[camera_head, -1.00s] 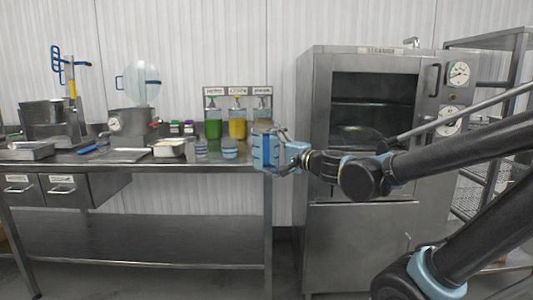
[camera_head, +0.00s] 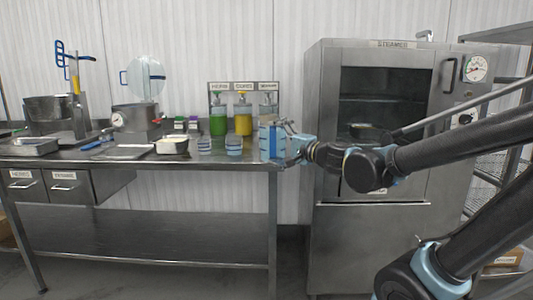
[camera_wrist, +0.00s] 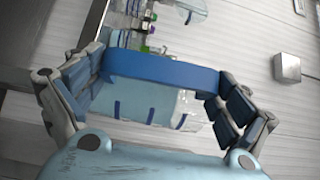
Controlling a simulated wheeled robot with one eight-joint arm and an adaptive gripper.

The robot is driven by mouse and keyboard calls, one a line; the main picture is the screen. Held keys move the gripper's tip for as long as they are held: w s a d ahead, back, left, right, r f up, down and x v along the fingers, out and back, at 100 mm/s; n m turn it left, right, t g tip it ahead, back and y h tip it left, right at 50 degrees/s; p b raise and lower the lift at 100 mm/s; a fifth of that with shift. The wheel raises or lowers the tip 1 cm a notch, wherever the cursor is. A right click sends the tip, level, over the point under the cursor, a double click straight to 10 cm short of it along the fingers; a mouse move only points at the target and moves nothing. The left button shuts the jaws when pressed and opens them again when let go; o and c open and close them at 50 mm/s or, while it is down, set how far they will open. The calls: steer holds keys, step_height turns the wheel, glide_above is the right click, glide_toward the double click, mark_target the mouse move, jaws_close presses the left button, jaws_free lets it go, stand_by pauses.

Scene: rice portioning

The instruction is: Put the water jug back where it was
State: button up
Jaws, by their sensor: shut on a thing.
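The water jug is a pale blue, see-through vessel with a darker blue band or handle (camera_wrist: 160,72). In the head view the jug (camera_head: 268,143) is at the right end of the steel table, upright as far as I can tell. My gripper (camera_head: 287,147) comes from the right and is shut on it. In the wrist view both finger pads of my gripper (camera_wrist: 160,95) press on the jug's two sides. The jug's base is near the table top's right edge; I cannot tell if it touches. My gripper hides part of its right side.
The steel table (camera_head: 120,163) holds small clear containers (camera_head: 234,146), a white tub (camera_head: 172,146), a green bottle (camera_head: 218,121) and a yellow bottle (camera_head: 243,121) in a labelled rack, and pots at the left. A steel steamer cabinet (camera_head: 345,225) stands right of the table.

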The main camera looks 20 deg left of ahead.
steer(key=w+a+r, duration=0.2)
steer(key=w+a, duration=0.1)
steer(key=w, duration=0.7)
steer(key=w+a+r, duration=0.1)
steer(key=w+a, duration=0.3)
steer(key=w, duration=0.5)
steer(key=w+a+r, duration=0.2)
steer(key=w+a, duration=0.1)
steer(key=w, duration=0.7)
steer(key=shift+s+a+f, duration=0.1)
steer(key=shift+s+f, duration=0.05)
steer(key=shift+f, duration=2.35)
steer(key=shift+s+f, duration=0.1)
steer(key=shift+f, duration=2.35)
steer(key=o, duration=1.7)
steer(key=v, duration=1.2)
